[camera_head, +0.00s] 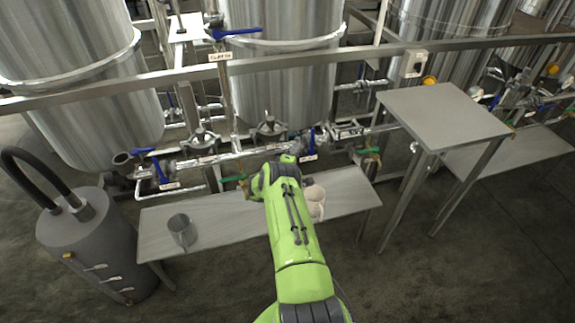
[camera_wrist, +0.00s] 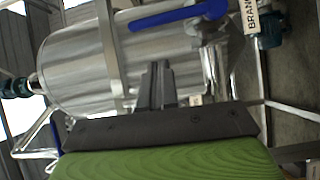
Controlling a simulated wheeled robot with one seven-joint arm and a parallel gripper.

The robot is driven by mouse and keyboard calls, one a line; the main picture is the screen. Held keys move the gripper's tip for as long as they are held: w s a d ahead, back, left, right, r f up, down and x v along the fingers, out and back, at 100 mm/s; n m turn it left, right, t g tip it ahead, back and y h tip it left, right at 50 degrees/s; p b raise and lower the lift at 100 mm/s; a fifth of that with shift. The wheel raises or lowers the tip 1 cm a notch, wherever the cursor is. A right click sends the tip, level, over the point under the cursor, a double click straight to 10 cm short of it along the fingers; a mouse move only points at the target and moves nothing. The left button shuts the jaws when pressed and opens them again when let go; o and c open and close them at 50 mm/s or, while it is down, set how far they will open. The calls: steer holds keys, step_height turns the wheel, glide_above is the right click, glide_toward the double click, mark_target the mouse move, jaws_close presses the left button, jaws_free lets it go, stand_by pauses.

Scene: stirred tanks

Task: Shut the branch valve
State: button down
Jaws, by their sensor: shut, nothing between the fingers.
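In the wrist view a blue lever handle (camera_wrist: 180,15) lies nearly level across the top, just above my fingertips. A pale tag (camera_wrist: 251,17) beside it reads "BRAN", the rest cut off. My gripper (camera_wrist: 156,70) is shut and empty, its dark fingers together, with a gap in the picture to the lever; I cannot tell the depth between them. In the head view a blue lever (camera_head: 312,141) with a small tag stands on the pipework just right of my arm's end; its tag is unreadable. My fingers are hidden there by my arm.
Other blue levers (camera_head: 237,33) and (camera_head: 152,165) sit on the pipes. A rail (camera_head: 310,57) runs before steel tanks (camera_head: 278,90). A low bench (camera_head: 215,235) holds a metal mug (camera_head: 181,230) and pale round items (camera_head: 315,205). A tall stand (camera_head: 440,112) is right; a grey cylinder (camera_head: 85,245) left.

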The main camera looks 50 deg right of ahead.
steer(key=p+v, duration=0.6)
steer(key=shift+s+a, duration=0.2)
steer(key=shift+a, duration=0.1)
steer(key=shift+f, duration=0.15)
